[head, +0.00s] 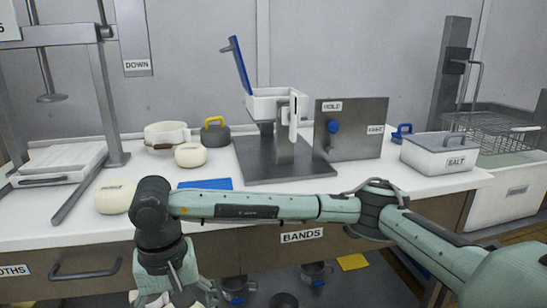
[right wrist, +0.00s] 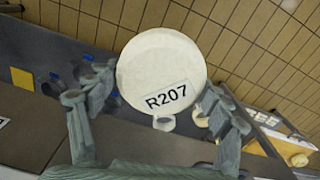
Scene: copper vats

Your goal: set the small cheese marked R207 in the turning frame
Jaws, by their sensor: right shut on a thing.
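In the right wrist view a round pale cheese (right wrist: 162,65) labelled R207 sits between the two fingers of my right gripper (right wrist: 155,98), which is shut on it. In the head view my right gripper (head: 175,288) points down in front of the counter's front edge, below its top. Only a little of the pale cheese (head: 150,299) shows there at the bottom edge. What seems to be the turning frame (head: 270,103) stands at the back middle of the counter: a white open box on a grey stand, its blue-edged lid raised. My left gripper is not in view.
Two other pale cheeses (head: 118,197) (head: 190,155) lie left on the counter. A white pot (head: 167,132), a yellow-handled weight (head: 215,138), a blue mat (head: 205,184) and a panel with a blue knob (head: 350,128) stand near the frame. A SALT box (head: 438,157) is right.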

